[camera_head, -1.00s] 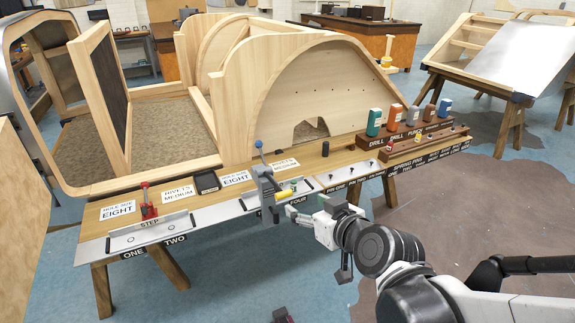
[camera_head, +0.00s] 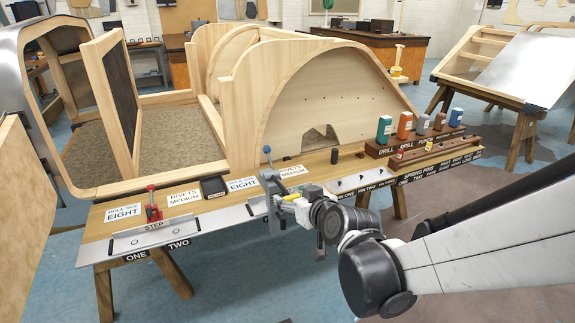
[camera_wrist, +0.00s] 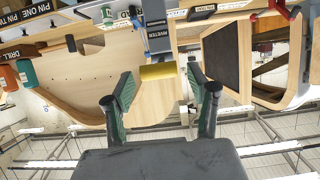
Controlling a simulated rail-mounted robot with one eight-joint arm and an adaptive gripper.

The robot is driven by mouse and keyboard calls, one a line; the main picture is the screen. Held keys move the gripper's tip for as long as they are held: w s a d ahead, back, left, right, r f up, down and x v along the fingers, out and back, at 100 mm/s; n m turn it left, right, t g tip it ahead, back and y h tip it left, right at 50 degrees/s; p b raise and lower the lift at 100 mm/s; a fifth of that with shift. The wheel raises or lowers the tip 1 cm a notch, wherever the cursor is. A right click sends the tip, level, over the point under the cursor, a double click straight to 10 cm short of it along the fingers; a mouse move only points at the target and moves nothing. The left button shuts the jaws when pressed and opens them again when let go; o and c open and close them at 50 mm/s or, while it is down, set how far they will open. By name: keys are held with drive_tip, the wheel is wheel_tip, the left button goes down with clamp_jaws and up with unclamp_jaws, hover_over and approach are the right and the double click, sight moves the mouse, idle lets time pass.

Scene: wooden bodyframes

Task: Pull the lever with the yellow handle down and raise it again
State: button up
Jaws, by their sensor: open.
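The grey riveter (camera_head: 270,187) stands at the front edge of the wooden bench, with a blue-tipped upright part (camera_head: 267,151). Its lever's yellow handle (camera_wrist: 157,72) shows in the wrist view as a short yellow block below the riveter's grey column (camera_wrist: 157,32). My gripper (camera_wrist: 159,79) is open, its two green-padded fingers on either side of the handle in that view, with a gap on each side. In the head view my gripper (camera_head: 284,203) is close against the riveter's right side and largely hides the handle. How deep the handle sits between the fingers is unclear.
A red-handled tool (camera_head: 152,206) stands left on the bench, beside a black tray (camera_head: 213,187). Several coloured boxes stand in a wooden rack (camera_head: 391,145) to the right. The large wooden bodyframe (camera_head: 310,95) rises behind the bench. Open floor lies in front.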

drive_tip(key=shift+x, duration=0.8)
clamp_jaws()
